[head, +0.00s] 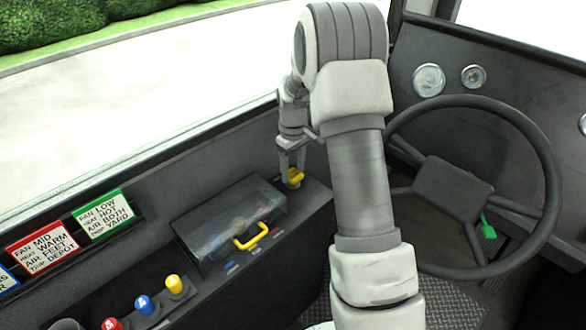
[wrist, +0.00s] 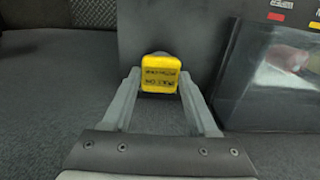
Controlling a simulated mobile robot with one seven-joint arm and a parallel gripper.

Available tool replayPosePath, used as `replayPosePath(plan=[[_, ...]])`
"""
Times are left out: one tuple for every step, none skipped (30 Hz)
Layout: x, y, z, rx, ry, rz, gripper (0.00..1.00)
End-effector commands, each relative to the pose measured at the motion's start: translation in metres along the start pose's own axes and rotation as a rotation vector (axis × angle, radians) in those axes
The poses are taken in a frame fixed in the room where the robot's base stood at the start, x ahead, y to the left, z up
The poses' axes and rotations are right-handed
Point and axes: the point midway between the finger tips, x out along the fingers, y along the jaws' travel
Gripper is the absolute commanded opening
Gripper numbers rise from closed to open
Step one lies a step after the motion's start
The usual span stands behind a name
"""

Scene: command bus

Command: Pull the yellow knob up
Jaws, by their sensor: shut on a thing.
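The yellow knob (head: 295,177) stands at the right end of the dark console, beside the clear cover. In the wrist view the yellow knob (wrist: 159,74) is a squarish block with dark lettering, too small to read surely. My gripper (head: 290,172) reaches down over it from above. In the wrist view my gripper (wrist: 159,84) has one finger on each side of the knob, shut on it. The knob's shaft is hidden, so I cannot tell how far up it stands.
A clear box cover (head: 205,212) with a yellow handle (head: 250,237) lies just left of the knob. Red, blue and yellow levers (head: 144,304) stand at the front left. A steering wheel (head: 465,103) is to the right of my arm. The windscreen sill (head: 150,158) runs behind.

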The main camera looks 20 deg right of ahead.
Motion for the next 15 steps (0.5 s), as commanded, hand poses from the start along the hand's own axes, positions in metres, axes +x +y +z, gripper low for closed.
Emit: replayPosePath(plan=[[-0.010, 0.000, 0.000, 0.000, 0.001, 0.000, 0.00], [-0.013, 0.000, 0.000, 0.000, 0.001, 0.000, 0.00], [-0.017, 0.000, -0.001, 0.000, 0.001, 0.000, 0.00], [-0.019, 0.000, -0.001, 0.000, 0.001, 0.001, 0.00], [-0.021, 0.000, -0.001, 0.000, 0.001, 0.001, 0.00], [-0.022, 0.000, -0.001, 0.000, 0.001, 0.000, 0.00], [-0.022, 0.000, -0.001, 0.000, 0.001, 0.000, 0.00], [-0.022, 0.000, -0.001, 0.000, 0.001, 0.000, 0.00], [-0.021, 0.000, -0.001, 0.000, 0.001, 0.001, 0.00], [-0.021, 0.000, -0.001, 0.000, 0.001, 0.001, 0.00], [-0.021, 0.000, -0.001, 0.000, 0.002, 0.001, 0.00], [-0.021, 0.000, -0.001, 0.000, 0.002, 0.001, 0.00], [-0.022, 0.000, -0.001, 0.000, 0.002, 0.002, 0.00], [-0.022, 0.000, -0.001, 0.000, 0.003, 0.002, 0.00], [-0.022, 0.000, -0.001, 0.000, 0.003, 0.002, 0.61]])
